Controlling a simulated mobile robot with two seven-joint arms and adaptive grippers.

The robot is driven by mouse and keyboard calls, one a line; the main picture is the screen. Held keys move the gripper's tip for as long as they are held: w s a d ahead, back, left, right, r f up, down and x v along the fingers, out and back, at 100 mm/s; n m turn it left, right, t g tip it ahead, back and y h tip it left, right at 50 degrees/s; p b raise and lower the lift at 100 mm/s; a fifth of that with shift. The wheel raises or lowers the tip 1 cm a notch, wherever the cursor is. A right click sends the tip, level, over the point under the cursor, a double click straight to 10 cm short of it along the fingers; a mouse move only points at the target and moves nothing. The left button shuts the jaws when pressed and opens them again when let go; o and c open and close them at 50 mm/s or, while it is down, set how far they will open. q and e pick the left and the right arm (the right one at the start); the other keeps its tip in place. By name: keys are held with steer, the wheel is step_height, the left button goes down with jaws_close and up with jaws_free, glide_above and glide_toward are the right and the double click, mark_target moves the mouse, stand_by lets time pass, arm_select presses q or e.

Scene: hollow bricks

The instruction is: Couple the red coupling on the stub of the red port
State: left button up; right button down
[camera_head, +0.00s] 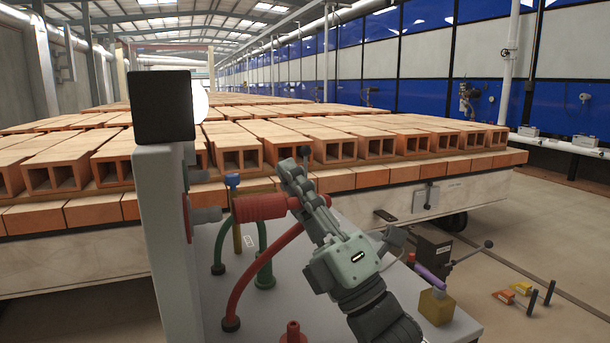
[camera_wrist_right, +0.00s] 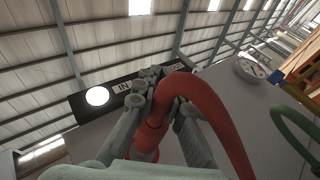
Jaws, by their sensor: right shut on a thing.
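The red coupling (camera_head: 260,207) is a ribbed red cylinder, lying about level in the head view. My right gripper (camera_head: 293,180) is shut on it near its right end. In the right wrist view the fingers stand on both sides of the red coupling (camera_wrist_right: 150,138), and its red hose (camera_wrist_right: 205,100) bends over them. The grey stub (camera_head: 207,215) sticks out from the red port (camera_head: 186,217) on the upright panel. The coupling's free end faces the stub, roughly in line, with a small gap showing between them. My left gripper is not in view.
The red hose (camera_head: 262,268) runs down to the bench (camera_head: 270,310). A green hose (camera_head: 262,250) and a blue-topped post (camera_head: 232,180) stand behind the coupling. A red fitting (camera_head: 293,333) and a yellow block (camera_head: 436,307) stand on the bench. Bricks (camera_head: 240,152) fill the car behind.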

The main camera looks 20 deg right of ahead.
steer(key=shift+s+a+p, duration=0.1)
steer(key=shift+a+p, duration=0.25)
steer(key=shift+a, duration=2.05)
stand_by(1.3)
steer(key=c, duration=1.5)
jaws_free()
steer(key=v, duration=1.2)
steer(key=shift+s+d, duration=0.1)
